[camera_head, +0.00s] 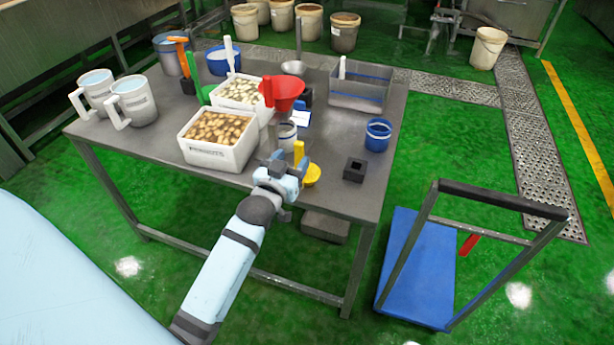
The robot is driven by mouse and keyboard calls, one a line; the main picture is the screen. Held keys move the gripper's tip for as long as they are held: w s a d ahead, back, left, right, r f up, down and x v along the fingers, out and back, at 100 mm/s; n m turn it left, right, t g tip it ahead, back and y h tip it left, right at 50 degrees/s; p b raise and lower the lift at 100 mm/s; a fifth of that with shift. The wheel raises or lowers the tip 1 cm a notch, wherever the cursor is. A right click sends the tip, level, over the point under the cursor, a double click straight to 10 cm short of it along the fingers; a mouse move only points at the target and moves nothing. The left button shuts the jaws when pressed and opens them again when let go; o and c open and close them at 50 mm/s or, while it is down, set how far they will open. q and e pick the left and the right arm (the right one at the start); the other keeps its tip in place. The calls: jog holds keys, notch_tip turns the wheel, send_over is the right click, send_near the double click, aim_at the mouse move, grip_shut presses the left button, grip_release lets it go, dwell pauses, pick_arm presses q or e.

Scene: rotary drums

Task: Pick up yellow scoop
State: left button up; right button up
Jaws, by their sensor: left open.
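The yellow scoop (312,175) is near the front edge of the grey table, its round bowl to the right and its handle (298,152) standing up. My left gripper (279,160) is open just left of the scoop's handle. Its wrist hides part of the scoop's surroundings. I cannot tell whether the fingers touch the handle. My right gripper is not in view.
The grey table (340,140) also bears a white crate of brown pieces (222,163), a red funnel (282,92), a blue-banded cup (377,135), a small black block (354,170) and two jugs (133,100). A blue cart (415,270) stands at the right.

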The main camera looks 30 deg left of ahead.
aim_at(298, 151)
pick_arm(q)
jog(key=w, duration=0.4)
jog(key=w+a, duration=0.1)
jog(key=w, duration=0.1)
jog(key=shift+w+a+r, duration=0.1)
jog(key=shift+w+r, duration=0.1)
jog(key=shift+w, duration=0.05)
grip_shut()
